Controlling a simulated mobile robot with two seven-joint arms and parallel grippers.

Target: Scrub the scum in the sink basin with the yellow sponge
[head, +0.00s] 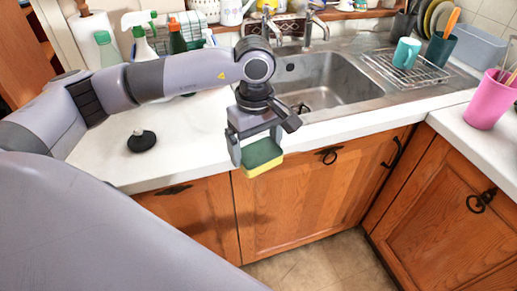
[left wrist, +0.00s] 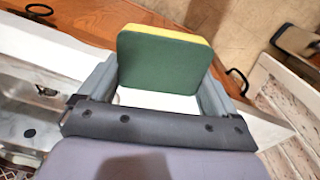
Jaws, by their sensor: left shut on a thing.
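The yellow sponge with a dark green scouring side (head: 262,156) is between the fingers of my left gripper (head: 256,152), in front of the counter edge in the head view. The left gripper is shut on it. In the left wrist view the sponge (left wrist: 165,62) shows its green face, with yellow along its top edge. The steel sink basin (head: 335,80) lies behind and to the right of the gripper. My arm hides part of its left side. A drain shows at its bottom; I cannot make out scum clearly. My right gripper is not in view.
A faucet (head: 309,30) stands behind the basin. A wire rack (head: 385,72) with a teal mug (head: 405,54) is right of it. A pink cup (head: 489,100) stands on the right counter. Spray bottles (head: 143,38) and a black stopper (head: 141,141) are at left.

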